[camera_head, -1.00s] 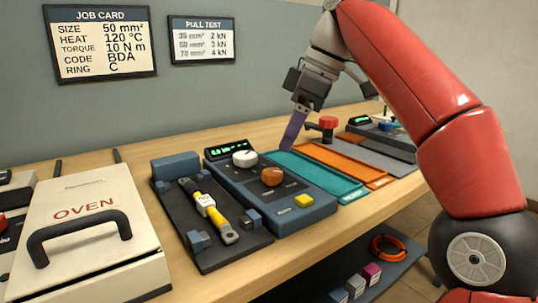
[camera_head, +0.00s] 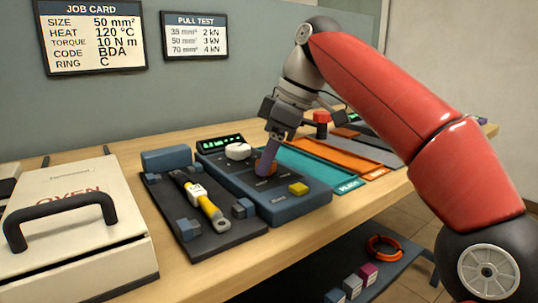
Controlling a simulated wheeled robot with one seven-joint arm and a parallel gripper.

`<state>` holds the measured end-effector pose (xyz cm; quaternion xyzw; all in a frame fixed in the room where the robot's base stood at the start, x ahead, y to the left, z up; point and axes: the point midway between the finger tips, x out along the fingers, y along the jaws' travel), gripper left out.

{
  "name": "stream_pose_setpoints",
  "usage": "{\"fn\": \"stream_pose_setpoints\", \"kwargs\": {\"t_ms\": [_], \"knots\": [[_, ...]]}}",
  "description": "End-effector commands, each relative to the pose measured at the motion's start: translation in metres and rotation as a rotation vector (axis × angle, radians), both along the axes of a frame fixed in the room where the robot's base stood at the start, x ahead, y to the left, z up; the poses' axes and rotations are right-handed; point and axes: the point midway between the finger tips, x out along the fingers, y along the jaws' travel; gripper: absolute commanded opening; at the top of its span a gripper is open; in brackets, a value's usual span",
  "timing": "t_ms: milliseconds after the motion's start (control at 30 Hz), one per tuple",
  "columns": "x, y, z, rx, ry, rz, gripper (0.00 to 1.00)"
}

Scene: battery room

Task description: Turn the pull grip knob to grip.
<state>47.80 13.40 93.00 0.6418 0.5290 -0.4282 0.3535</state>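The small labels by the knobs are too small to read, so I cannot tell by name which is the pull grip knob. Whether the fingers are shut on the knob is unclear. A green display (camera_head: 220,142) is lit at the back of the box, its text too small to read.
A dark fixture (camera_head: 168,215) left of the box holds a yellow-handled cable piece (camera_head: 207,204). A white oven (camera_head: 80,235) stands further left. Teal (camera_head: 312,168) and orange (camera_head: 350,152) trays lie to the right, with a red knob (camera_head: 321,118) behind them.

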Motion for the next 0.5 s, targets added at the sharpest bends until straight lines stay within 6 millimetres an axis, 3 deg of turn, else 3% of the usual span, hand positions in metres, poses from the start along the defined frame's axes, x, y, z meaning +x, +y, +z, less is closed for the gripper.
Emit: {"fn": "stream_pose_setpoints", "kwargs": {"t_ms": [33, 267, 500], "knots": [[0.0000, 0.0000, 0.0001, 0.000, 0.000, 0.000, 0.39], [0.0001, -0.0001, 0.0001, 0.000, 0.000, 0.000, 0.10], [-0.0002, -0.0001, -0.0004, -0.001, 0.000, -0.023, 0.11]]}}
